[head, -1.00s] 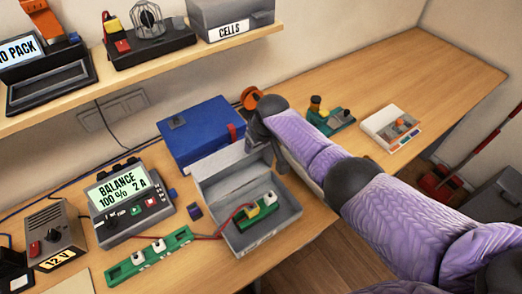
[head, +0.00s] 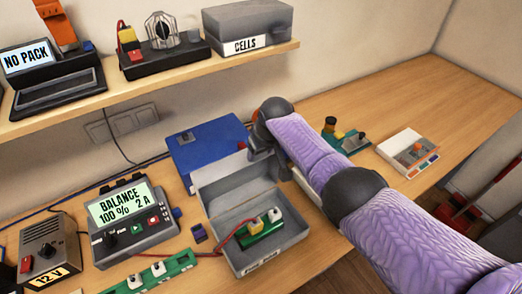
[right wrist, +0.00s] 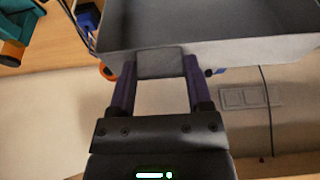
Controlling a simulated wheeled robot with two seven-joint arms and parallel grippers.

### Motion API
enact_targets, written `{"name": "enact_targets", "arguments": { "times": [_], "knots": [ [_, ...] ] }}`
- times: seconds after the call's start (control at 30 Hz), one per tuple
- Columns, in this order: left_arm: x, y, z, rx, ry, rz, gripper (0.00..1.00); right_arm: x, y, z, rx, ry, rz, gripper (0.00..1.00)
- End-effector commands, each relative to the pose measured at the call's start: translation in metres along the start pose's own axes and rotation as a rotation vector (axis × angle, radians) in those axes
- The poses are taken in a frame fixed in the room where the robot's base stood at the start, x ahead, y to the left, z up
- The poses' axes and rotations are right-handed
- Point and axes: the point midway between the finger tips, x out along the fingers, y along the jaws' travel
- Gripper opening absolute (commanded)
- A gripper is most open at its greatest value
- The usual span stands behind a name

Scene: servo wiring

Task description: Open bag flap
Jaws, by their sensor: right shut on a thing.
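The grey bag (head: 290,239) stands on the table in the head view, its flap (head: 222,176) raised at the back and its inside showing. A green block with white and yellow connectors (head: 262,232) lies inside, with a red lead to it. My right gripper (head: 258,158) is at the top right of the flap, its fingertips mostly hidden. In the right wrist view my right gripper (right wrist: 160,68) is shut on the flap's grey tab (right wrist: 160,62), one finger on each side. The grey flap panel (right wrist: 200,28) extends beyond it. My left gripper is not in view.
A blue case (head: 200,145) is close behind the flap. A charger reading BALANCE (head: 130,220) and a green strip (head: 150,275) are to the left. A shelf (head: 150,75) overhangs the back. The table's right part (head: 400,90) is mostly clear.

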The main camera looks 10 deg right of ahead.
Motion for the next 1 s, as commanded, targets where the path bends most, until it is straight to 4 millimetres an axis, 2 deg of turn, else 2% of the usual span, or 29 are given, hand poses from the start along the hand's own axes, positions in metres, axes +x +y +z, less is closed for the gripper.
{"name": "enact_targets", "arguments": {
  "times": [0.63, 0.67, 0.8, 0.83, 1.0],
  "knots": [
    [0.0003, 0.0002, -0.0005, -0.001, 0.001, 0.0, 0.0, 0.0014, -0.0003, 0.0013, 0.0, -0.003, -0.001, 0.0],
    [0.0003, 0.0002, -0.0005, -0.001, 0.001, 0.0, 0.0, 0.0014, -0.0003, 0.0014, 0.0, -0.003, -0.001, 0.66],
    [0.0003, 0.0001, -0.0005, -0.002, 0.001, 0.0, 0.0, 0.0011, -0.0003, 0.0011, 0.0, -0.003, -0.001, 0.96],
    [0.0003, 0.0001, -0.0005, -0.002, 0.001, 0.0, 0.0, 0.001, -0.0002, 0.001, 0.0, -0.002, 0.0, 1.0],
    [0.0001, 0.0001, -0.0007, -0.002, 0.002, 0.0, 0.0, 0.0006, -0.0001, 0.0007, 0.0, -0.002, 0.0, 1.0]
  ]
}}
